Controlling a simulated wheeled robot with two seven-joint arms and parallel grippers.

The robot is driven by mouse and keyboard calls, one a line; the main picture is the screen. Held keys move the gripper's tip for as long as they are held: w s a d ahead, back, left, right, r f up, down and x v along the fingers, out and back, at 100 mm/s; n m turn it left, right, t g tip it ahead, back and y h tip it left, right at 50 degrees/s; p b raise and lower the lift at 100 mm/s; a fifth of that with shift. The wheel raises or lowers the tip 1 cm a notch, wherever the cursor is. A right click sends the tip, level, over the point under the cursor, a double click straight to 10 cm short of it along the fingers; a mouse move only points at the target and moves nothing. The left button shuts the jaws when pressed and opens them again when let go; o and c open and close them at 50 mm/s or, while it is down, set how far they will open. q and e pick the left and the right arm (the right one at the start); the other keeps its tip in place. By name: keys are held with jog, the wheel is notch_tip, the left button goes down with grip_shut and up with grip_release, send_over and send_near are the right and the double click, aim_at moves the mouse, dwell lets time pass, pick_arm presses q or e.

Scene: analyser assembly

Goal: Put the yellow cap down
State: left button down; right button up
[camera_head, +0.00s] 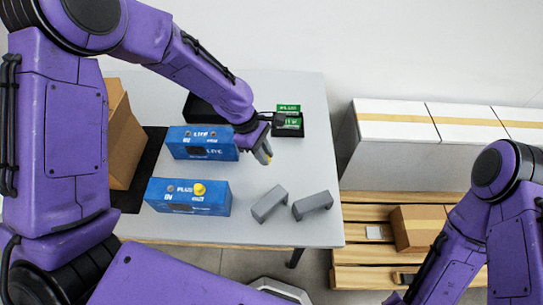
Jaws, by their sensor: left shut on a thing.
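My left gripper (265,154) is above the table, just right of the rear blue box. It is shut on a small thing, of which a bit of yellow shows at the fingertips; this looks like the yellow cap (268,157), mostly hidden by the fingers. Another yellow round piece (199,189) sits on top of the front blue box (188,203). The rear blue box (200,150) has dark round spots on its top and no yellow piece shows there. My right arm is at the lower right; its gripper is out of view.
Two grey brackets (269,204) (312,205) stand on the grey table (300,235) at the front right. Green-labelled black boxes (289,122) are behind the gripper. A cardboard box (124,140) stands at the left. White boxes and wooden pallets (365,278) lie right of the table.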

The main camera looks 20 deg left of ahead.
pick_arm(q)
send_over(275, 166)
jog(key=a, duration=0.2)
jog(key=f, duration=0.5)
jog(key=shift+d+f+p, duration=0.25)
jog(key=shift+p, duration=0.15)
notch_tip(275, 166, down, 2)
jog(key=shift+f+p, duration=0.25)
jog(key=shift+p, duration=0.45)
jog(key=shift+w+f, duration=0.1)
jog(key=shift+f, duration=0.4)
jog(key=c, duration=1.4)
grip_release()
jog(key=o, duration=0.4)
jog(key=shift+c, duration=0.2)
jog(key=b+v, duration=0.2)
jog(key=v, duration=1)
jog(key=shift+b, duration=0.3)
